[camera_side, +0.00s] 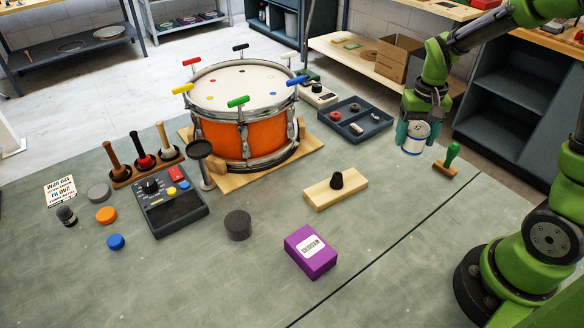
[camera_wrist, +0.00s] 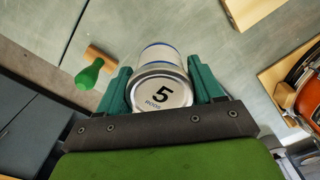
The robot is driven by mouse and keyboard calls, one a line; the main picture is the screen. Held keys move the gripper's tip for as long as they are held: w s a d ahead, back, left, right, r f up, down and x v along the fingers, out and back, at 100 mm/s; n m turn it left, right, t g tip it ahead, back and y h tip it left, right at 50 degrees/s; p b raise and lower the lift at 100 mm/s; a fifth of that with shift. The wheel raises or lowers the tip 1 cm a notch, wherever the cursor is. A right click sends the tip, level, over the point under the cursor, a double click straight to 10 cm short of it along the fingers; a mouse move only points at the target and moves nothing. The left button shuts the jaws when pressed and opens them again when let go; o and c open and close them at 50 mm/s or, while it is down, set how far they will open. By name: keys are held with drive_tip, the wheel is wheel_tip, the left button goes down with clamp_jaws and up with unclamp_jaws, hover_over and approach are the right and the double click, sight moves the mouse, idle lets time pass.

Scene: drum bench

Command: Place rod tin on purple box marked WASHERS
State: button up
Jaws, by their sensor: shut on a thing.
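My gripper (camera_side: 417,133) is at the right of the side view, shut on the rod tin (camera_side: 414,146). The tin is white and silver with a blue band. In the wrist view the tin (camera_wrist: 162,88) sits between the two green fingers, and its end shows a large 5 with small print under it. The side view shows the tin above the right part of the bench; how high is hard to tell. The purple box (camera_side: 311,252) with a white label stands at the front middle of the bench, left of and nearer than my gripper. Its label is too small to read surely.
A green-handled stamp (camera_side: 448,158) stands right of the tin. A wooden block with a black knob (camera_side: 336,190) lies between tin and purple box. The orange drum (camera_side: 245,135), a dark tray (camera_side: 349,119) and a dark cylinder (camera_side: 238,225) stand to the left. Bench around the box is clear.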

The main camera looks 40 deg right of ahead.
drive_tip(key=shift+w+a+r+n, duration=0.15)
drive_tip(key=shift+w+a+r, duration=0.05)
drive_tip(key=shift+a+r, duration=0.3)
drive_tip(key=shift+w+a+r+n, duration=0.15)
drive_tip(key=shift+a+r, duration=0.25)
drive_tip(key=shift+r, duration=0.15)
drive_tip(key=s+a+r+n, duration=0.1)
drive_tip(key=s+a+n, duration=0.1)
drive_tip(key=a, duration=0.5)
drive_tip(key=s+a+r+n, duration=0.1)
drive_tip(key=s+a+n, duration=0.15)
drive_tip(key=a, duration=0.55)
drive_tip(key=s+a+f+n, duration=0.3)
drive_tip(key=s+a, duration=0.4)
drive_tip(key=s, duration=0.6)
hover_over(311, 247)
drive_tip(key=shift+s+d+f+m, duration=0.2)
drive_tip(key=shift+f+m, duration=0.15)
drive_tip(key=shift+f, duration=0.4)
drive_tip(key=shift+w+a+f, duration=0.1)
drive_tip(key=shift+w+f, duration=0.05)
drive_tip(key=shift+f, duration=0.75)
drive_tip(key=shift+w+a+f, duration=0.1)
drive_tip(key=shift+f, duration=0.8)
drive_tip(key=shift+f, duration=0.1)
